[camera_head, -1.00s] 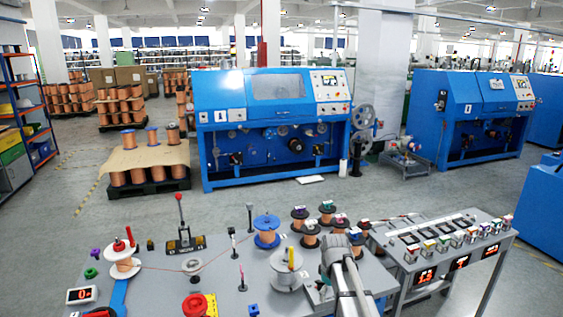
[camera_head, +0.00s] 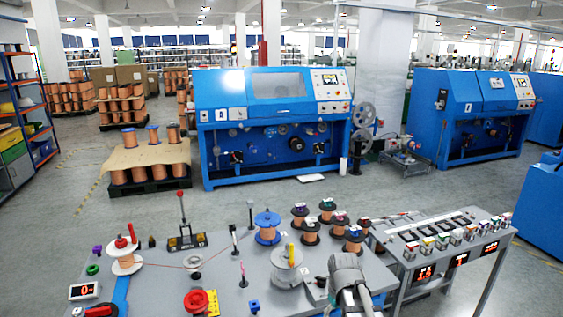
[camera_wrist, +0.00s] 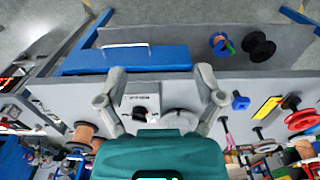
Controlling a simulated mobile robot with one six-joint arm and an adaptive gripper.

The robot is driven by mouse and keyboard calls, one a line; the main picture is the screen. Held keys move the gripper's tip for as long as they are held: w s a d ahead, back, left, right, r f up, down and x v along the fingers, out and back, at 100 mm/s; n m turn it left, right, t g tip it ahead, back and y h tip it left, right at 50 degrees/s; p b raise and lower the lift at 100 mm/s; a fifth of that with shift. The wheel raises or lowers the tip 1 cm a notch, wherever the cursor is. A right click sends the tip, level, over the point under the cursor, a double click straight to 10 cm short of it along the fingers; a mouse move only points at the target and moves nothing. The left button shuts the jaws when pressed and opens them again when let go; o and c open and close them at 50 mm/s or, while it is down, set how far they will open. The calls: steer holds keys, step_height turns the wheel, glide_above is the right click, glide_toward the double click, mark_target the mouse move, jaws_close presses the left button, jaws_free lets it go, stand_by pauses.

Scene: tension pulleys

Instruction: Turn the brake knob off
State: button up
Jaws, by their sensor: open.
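The brake knob (camera_wrist: 140,113) is a small black knob on a light plate with printed lettering in the wrist view. In the head view, a small grey box with a dark knob (camera_head: 320,283) stands at the bench's front right, just left of my gripper (camera_head: 346,264). In the wrist view my gripper (camera_wrist: 160,71) is open and empty. Its two fingers spread on either side of the plate, and the knob shows between them, closer to the left finger. I cannot tell the height above the knob. The fingertips are hard to make out in the head view.
A grey spool (camera_head: 287,257) with a yellow upright piece stands left of my gripper. Several copper spools (camera_head: 326,211) with black flanges stand behind it. A side table (camera_head: 437,240) with buttons and displays is at right.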

steer(key=s+m, duration=0.3)
steer(key=s, duration=0.4)
steer(key=shift+s+d+m, duration=0.15)
steer(key=shift+d+m, duration=0.15)
steer(key=shift+m, duration=0.1)
